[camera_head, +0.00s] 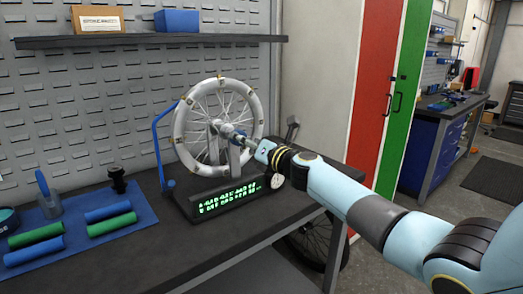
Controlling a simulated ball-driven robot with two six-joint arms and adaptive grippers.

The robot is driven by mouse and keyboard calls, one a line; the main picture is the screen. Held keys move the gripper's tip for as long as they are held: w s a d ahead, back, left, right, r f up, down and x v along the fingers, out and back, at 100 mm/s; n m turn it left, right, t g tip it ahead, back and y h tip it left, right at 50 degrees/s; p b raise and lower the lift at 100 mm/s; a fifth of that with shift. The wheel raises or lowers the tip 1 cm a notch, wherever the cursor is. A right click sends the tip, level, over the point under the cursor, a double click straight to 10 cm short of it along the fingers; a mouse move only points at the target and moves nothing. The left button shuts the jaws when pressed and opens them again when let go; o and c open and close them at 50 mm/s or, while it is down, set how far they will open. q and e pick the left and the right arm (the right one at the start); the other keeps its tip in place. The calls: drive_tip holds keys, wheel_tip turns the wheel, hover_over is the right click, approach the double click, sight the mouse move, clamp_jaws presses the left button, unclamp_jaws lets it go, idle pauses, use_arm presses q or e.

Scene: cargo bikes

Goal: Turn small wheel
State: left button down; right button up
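The small wheel (179,142) has a pale grey tyre, thin spokes and small yellowish marks on its rim. It stands upright in a dark stand (190,197) on the workbench, with a lit green display on the stand's front. My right arm comes in from the right. Its gripper (232,137) is in front of the wheel's hub area and overlaps the spokes in the picture. I cannot tell whether the fingers touch the wheel or whether they are open or shut. The gripper hides part of the hub and lower right spokes. My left gripper is not in view.
A blue curved bar (157,150) rises left of the wheel. A blue mat (75,240) with green and blue grips lies at the left of the dark bench (200,250). A shelf (150,40) runs above. Red and green cabinet doors (372,90) stand behind my arm.

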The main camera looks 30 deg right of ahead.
drive_tip(key=s, duration=0.9)
drive_tip(key=shift+d, duration=0.35)
drive_tip(key=shift+s+f, duration=0.1)
drive_tip(key=s+a+f+n+g+b, duration=0.1)
drive_tip(key=s+f+n+g+b, duration=0.25)
drive_tip(key=s+f, duration=0.8)
drive_tip(key=s+a+f+n+g+h+b, duration=0.1)
drive_tip(key=s+f+n+g+b, duration=0.3)
drive_tip(key=f, duration=1.5)
drive_tip(key=s+a+f+n+g, duration=0.15)
drive_tip(key=s+f+n, duration=0.35)
drive_tip(key=s+f, duration=0.75)
drive_tip(key=s+a+f+n+g, duration=0.1)
drive_tip(key=s+f+n+g, duration=0.1)
drive_tip(key=s+f+n, duration=0.4)
drive_tip(key=s+a+f+n+g+b, duration=0.1)
drive_tip(key=s+f+n+g, duration=0.2)
drive_tip(key=s+f+n, duration=0.4)
drive_tip(key=s+f+n+g+h+b, duration=0.1)
drive_tip(key=s+f+n+g, duration=0.2)
drive_tip(key=s+n, duration=1.2)
wheel_tip(320, 180, down, 3)
drive_tip(key=shift+s+a+f+n, duration=0.2)
drive_tip(key=shift+a+n, duration=0.2)
drive_tip(key=shift+n, duration=0.45)
